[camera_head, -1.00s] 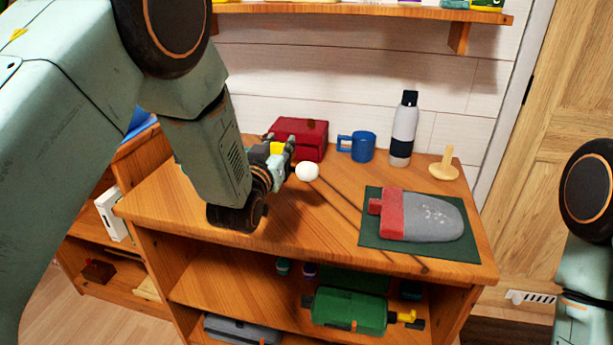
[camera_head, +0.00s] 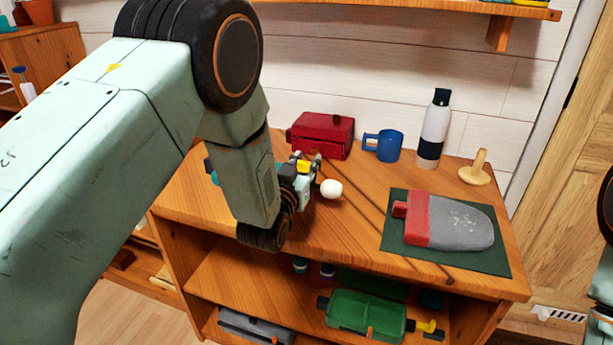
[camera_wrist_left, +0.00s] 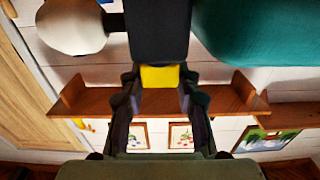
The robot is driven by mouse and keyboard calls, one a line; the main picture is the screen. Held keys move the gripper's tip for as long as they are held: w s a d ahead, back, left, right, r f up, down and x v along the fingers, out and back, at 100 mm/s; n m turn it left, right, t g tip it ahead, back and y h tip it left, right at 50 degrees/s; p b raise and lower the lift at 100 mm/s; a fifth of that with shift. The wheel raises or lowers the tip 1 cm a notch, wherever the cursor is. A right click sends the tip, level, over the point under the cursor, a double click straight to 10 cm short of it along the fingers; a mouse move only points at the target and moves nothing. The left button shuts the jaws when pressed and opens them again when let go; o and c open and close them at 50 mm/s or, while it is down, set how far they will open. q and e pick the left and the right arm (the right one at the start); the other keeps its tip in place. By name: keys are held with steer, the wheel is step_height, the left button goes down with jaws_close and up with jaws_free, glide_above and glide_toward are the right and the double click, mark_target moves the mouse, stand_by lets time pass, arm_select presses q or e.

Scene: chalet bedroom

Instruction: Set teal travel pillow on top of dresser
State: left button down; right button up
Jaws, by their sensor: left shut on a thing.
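The dresser (camera_head: 335,232) is a wooden unit with an open shelf below its top. My left gripper (camera_head: 306,167) is low over the left part of the top, shut on the teal travel pillow (camera_head: 212,178), mostly hidden behind my arm. A white round end sticks out to the right of the gripper. In the left wrist view the teal part (camera_wrist_left: 265,35) is at upper right, the white end at upper left, and a dark block lies between them above the fingers (camera_wrist_left: 160,80). I cannot tell whether the pillow touches the top. My right gripper is out of view.
A red box (camera_head: 325,135), blue mug (camera_head: 387,147), bottle (camera_head: 433,130) and wooden peg stand (camera_head: 476,170) line the back. A red-grey item (camera_head: 455,222) lies on a dark green mat (camera_head: 490,262) at right. A wall shelf (camera_head: 400,12) hangs above. The front middle of the top is bare.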

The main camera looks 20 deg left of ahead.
mark_target(306, 172)
arm_select(q)
steer(key=f, duration=0.3)
steer(key=shift+w+d+f+b, duration=0.15)
steer(key=shift+d+b, duration=0.05)
steer(key=shift+b, duration=0.15)
steer(key=shift+w+a+f, duration=0.1)
steer(key=shift+w, duration=0.05)
steer(key=shift+s, duration=0.25)
steer(key=shift+w+f+b, duration=0.1)
steer(key=shift+f+b, duration=0.2)
steer(key=shift+f, duration=0.05)
steer(key=shift+s, duration=0.2)
steer(key=c, duration=1)
jaws_free()
steer(key=shift+f, duration=0.3)
steer(key=shift+o, duration=0.2)
steer(key=shift+r, duration=0.1)
